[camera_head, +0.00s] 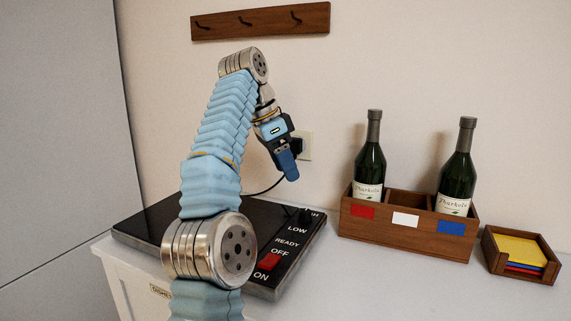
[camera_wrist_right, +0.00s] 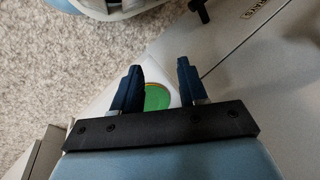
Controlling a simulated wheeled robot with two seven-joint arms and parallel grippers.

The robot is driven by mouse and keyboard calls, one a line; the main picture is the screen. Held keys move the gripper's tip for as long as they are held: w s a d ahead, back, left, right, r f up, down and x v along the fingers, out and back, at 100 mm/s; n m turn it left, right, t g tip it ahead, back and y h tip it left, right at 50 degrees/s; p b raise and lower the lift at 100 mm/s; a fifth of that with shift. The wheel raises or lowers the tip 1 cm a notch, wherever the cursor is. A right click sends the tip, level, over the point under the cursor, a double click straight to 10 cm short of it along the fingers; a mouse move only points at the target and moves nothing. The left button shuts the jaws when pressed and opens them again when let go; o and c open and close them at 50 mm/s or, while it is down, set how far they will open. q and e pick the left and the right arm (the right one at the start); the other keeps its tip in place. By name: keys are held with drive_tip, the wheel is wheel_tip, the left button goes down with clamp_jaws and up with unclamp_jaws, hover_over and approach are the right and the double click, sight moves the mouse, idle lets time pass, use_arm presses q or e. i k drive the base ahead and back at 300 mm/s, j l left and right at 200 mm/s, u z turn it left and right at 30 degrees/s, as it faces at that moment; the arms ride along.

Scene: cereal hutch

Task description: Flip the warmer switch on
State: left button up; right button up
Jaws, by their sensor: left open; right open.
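The warmer (camera_head: 147,233) is a flat black plate on the white counter, with white lettering along its right side. Its red switch (camera_head: 270,262) sits between the words OFF and ON near the front right corner. I cannot tell which way the switch is tilted. My left gripper (camera_head: 290,172) hangs above the far right part of the warmer, in front of the wall socket, pointing down and well apart from the switch. It is open and seems empty. My left arm hides the middle of the warmer. My right gripper (camera_wrist_right: 159,74) is open and empty in the right wrist view.
A wooden crate (camera_head: 405,238) with two dark bottles (camera_head: 370,165) (camera_head: 457,170) stands right of the warmer. A small wooden tray (camera_head: 495,263) holds colored cards. The right wrist view shows carpet (camera_wrist_right: 50,60) and a green disc (camera_wrist_right: 157,97).

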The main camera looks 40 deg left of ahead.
sight(270, 262)
drive_tip(key=k, duration=2)
